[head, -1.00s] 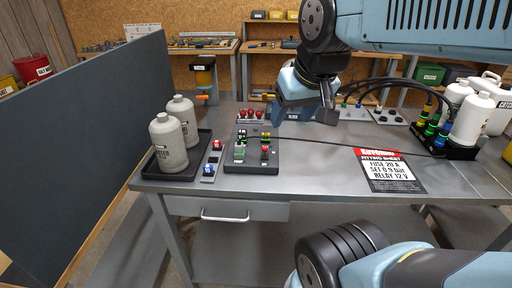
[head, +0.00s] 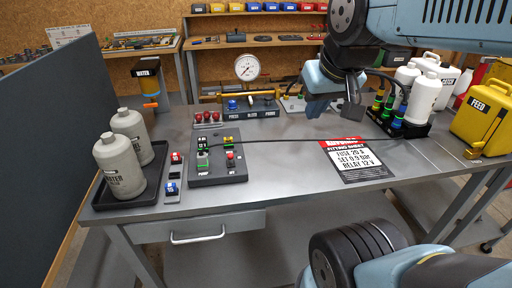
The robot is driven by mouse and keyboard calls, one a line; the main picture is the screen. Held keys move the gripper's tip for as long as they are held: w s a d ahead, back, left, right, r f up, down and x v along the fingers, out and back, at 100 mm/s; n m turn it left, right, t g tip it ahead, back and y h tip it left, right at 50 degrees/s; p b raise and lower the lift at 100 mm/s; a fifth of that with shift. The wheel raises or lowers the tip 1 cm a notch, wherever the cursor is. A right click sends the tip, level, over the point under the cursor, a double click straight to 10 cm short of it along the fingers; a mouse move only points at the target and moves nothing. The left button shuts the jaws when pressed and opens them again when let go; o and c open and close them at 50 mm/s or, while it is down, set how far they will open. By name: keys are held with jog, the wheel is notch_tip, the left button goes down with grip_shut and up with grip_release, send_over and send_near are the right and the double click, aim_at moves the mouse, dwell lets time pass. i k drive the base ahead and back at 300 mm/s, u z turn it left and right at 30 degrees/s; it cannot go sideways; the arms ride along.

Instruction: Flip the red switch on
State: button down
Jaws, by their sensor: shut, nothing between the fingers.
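A red switch (head: 176,158) sits at the far end of a narrow grey strip on the bench, left of the dark control panel (head: 217,178). A blue switch (head: 171,188) sits at the strip's near end. Which way the red switch is set is too small to tell. The panel, marked PUMP, carries green and yellow parts and a red knob (head: 230,157). My gripper (head: 340,112) is shut and empty above the back right of the bench, well to the right of the red switch and apart from it.
Two grey bottles (head: 128,160) stand in a black tray left of the switches. A fitting sheet (head: 354,159) lies right of centre. A gauge (head: 247,68) and button block stand behind the panel. White bottles and a yellow FEED can (head: 482,115) are at right. A cable crosses the bench.

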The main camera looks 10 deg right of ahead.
aim_at(230, 156)
jog(key=z, duration=0.5)
jog(key=k, duration=1.9)
jog(key=u, duration=0.95)
jog(key=i, duration=1)
jog(key=z, duration=0.1)
